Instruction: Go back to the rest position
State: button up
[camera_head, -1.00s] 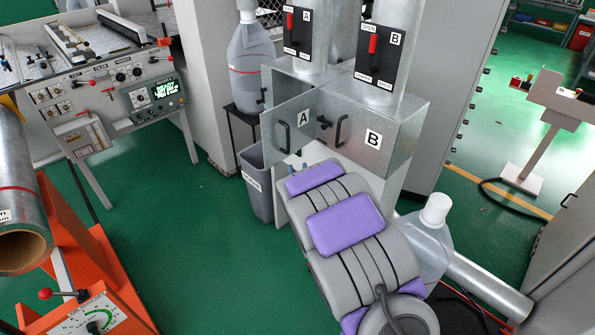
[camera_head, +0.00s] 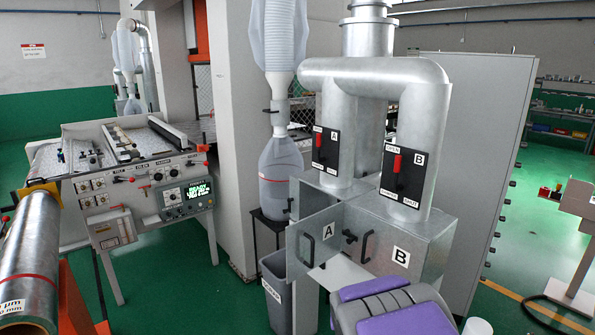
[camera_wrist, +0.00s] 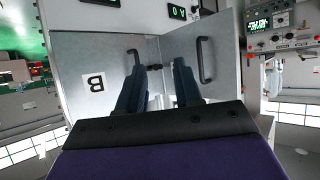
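My gripper (camera_wrist: 158,68) shows in the wrist view as two dark fingers set apart, with no object seen between them. In that view the grey metal cabinet with door B (camera_wrist: 97,62) lies beyond the fingers, and another panel with a handle (camera_wrist: 203,62) is to their right. In the head view my purple and grey arm is at the bottom, in front of the cabinet; the gripper itself is not seen there. Door A (camera_head: 330,228) stands ajar, and door B (camera_head: 415,240) looks shut.
Above the cabinet are ducts with red levers A (camera_head: 318,141) and B (camera_head: 397,164). A control console (camera_head: 140,190) and a foil roll (camera_head: 28,250) are at left. Green floor between them is clear.

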jog(key=s+r+g, duration=0.3)
jog(key=s+g, duration=0.4)
jog(key=s, duration=1.5)
jog(key=s+r+g, duration=0.3)
jog(key=s+g, duration=0.4)
jog(key=s, duration=1.5)
jog(key=shift+s+d+r+y, duration=0.25)
jog(key=shift+d+r+y, duration=0.05)
jog(key=shift+d+r, duration=0.15)
jog(key=shift+w, duration=0.1)
